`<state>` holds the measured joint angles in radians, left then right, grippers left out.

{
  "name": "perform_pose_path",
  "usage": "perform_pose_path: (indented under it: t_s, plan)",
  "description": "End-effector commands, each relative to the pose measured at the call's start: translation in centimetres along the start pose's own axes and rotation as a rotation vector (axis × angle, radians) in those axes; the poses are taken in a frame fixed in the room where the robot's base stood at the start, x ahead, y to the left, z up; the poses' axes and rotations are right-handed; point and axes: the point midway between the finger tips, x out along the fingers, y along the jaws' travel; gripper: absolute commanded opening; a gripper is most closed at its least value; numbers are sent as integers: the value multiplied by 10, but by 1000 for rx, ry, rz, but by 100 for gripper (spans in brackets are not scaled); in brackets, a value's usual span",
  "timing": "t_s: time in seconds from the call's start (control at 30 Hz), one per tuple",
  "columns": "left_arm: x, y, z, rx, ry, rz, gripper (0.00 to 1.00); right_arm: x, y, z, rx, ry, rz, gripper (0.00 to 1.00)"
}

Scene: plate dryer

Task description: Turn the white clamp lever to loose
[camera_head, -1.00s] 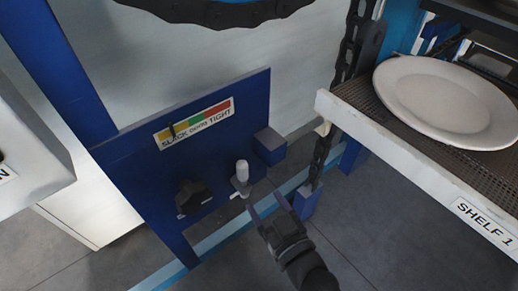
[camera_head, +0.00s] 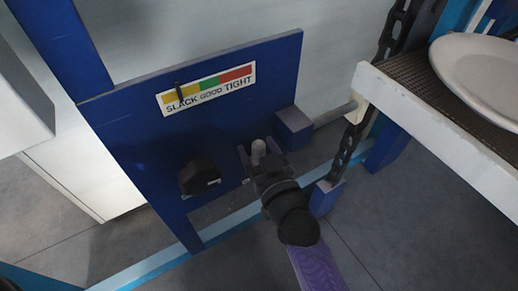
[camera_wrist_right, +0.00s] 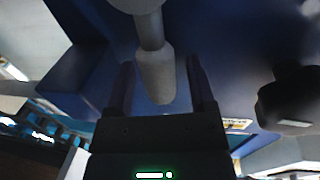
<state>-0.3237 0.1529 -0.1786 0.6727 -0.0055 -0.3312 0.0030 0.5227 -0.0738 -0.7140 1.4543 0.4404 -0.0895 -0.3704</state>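The white clamp lever (camera_head: 258,149) is on the blue panel, right of the black knob. In the head view only its pale upper part shows; my right gripper hides the rest. In the right wrist view the lever's pale handle (camera_wrist_right: 156,76) points down from a round white hub at the top edge. My right gripper (camera_head: 259,154) is at the lever. In the wrist view its two dark fingers (camera_wrist_right: 160,68) are apart, one on each side of the handle, with visible gaps. My left gripper is not in view.
The black knob (camera_head: 199,178) is left of the lever. A blue block (camera_head: 294,128) juts out to its right. A tension label (camera_head: 208,88) has its dark pointer in the yellow part. The chain (camera_head: 349,146) and a shelf with a plate (camera_head: 480,75) are further right.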

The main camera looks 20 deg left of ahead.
Motion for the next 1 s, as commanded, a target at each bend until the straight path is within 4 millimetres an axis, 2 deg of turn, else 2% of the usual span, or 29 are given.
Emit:
perform_pose_path:
  t_s: [0.03,0.3,1.0]
  plan:
    - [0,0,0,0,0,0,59,0,0,0,0,0,0,58]
    - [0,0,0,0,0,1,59,0,0,0,0,0,0,1]
    - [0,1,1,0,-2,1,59,0,0,1,0,-1,1,0]
